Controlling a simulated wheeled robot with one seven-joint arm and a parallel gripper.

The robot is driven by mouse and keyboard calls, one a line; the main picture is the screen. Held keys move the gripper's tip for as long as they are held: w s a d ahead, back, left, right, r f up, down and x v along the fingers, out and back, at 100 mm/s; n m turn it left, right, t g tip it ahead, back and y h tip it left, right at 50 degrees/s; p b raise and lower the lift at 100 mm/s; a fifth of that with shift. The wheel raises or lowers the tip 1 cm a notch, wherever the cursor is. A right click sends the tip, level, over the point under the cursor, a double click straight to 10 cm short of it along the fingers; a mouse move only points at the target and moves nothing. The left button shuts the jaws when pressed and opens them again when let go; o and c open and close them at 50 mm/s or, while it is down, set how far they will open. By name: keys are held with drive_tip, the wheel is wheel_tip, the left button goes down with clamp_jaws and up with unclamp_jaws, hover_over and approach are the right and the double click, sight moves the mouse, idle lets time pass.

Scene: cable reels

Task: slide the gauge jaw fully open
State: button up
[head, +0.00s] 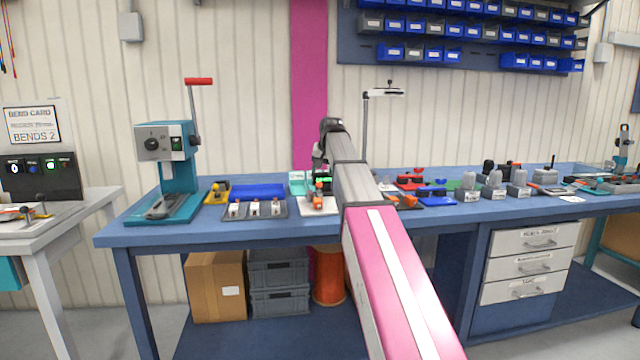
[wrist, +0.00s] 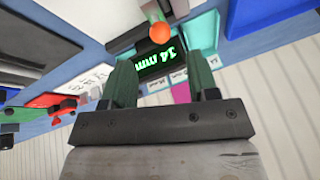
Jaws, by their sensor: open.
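The gauge (head: 318,206) sits on the blue bench, a pale plate with orange parts, partly hidden behind my arm. In the wrist view its dark display (wrist: 160,64) reads 14 mm in green. An orange ball knob (wrist: 159,32) on a pale stem stands just beyond my fingertips, roughly in line with the gap between them. My gripper (wrist: 163,62) is open, with two green fingers apart and nothing held. Whether either finger touches the gauge cannot be told. In the head view my gripper (head: 319,160) points down over the gauge.
A teal lever press (head: 172,160) stands at the bench's left end. Red and blue fixtures (head: 432,196) lie to the right.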

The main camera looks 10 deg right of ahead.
sight(319, 191)
drive_tip(key=x, duration=0.6)
drive_tip(key=shift+w+a+f, duration=0.1)
drive_tip(key=shift+w+f, duration=0.05)
drive_tip(key=shift+f, duration=0.15)
